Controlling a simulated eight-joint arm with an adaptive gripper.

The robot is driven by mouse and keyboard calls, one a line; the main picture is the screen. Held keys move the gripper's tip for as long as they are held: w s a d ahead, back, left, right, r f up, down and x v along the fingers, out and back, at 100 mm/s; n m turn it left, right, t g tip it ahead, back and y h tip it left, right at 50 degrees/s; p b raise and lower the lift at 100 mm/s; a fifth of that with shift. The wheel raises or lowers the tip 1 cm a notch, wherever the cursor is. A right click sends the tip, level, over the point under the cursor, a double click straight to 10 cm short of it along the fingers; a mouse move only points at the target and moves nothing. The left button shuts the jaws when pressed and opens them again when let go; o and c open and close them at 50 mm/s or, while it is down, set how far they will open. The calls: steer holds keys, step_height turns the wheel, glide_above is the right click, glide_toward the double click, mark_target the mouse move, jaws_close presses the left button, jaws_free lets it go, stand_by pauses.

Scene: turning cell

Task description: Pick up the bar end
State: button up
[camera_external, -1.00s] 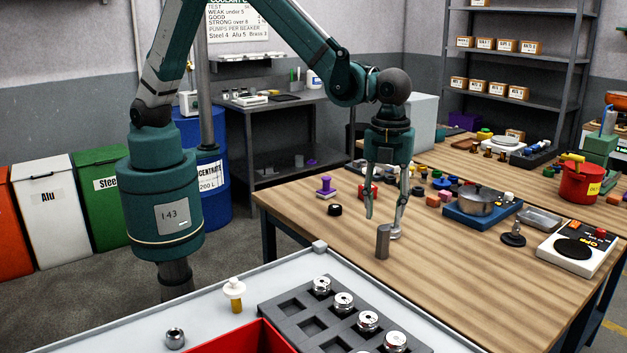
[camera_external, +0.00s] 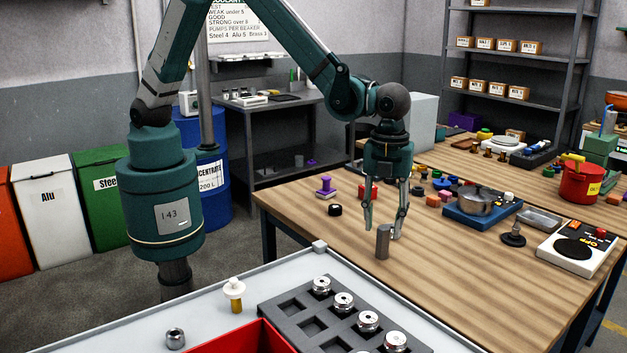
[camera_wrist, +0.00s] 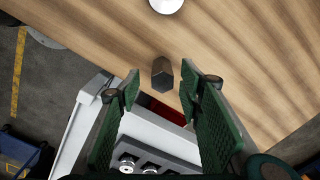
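The bar end (camera_external: 383,242) is a short dark grey bar standing upright near the front edge of the wooden table. In the wrist view the bar end (camera_wrist: 162,77) looks faceted and lies in the gap between the fingertips. My gripper (camera_external: 383,230) points down, open and empty, with its fingertips close to the bar end's upper part in the outside view. In the wrist view my gripper (camera_wrist: 160,84) has a green finger on each side, with a gap to the bar end. I cannot tell the exact height of the fingertips over the table.
A pale round piece (camera_wrist: 167,4) lies near the bar end. A grey tray (camera_external: 290,339) with several metal parts and a red bin (camera_external: 262,335) stand on the front bench. A blue scale with a pan (camera_external: 480,204) stands to the right. Table space (camera_external: 450,270) right of the bar is clear.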

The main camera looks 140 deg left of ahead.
mark_target(383, 242)
steer(key=shift+w+d+f, duration=0.1)
steer(key=shift+w+f, duration=0.05)
steer(key=shift+f, duration=1)
steer(key=shift+w+f, duration=0.1)
steer(key=shift+f, duration=1.05)
jaws_close()
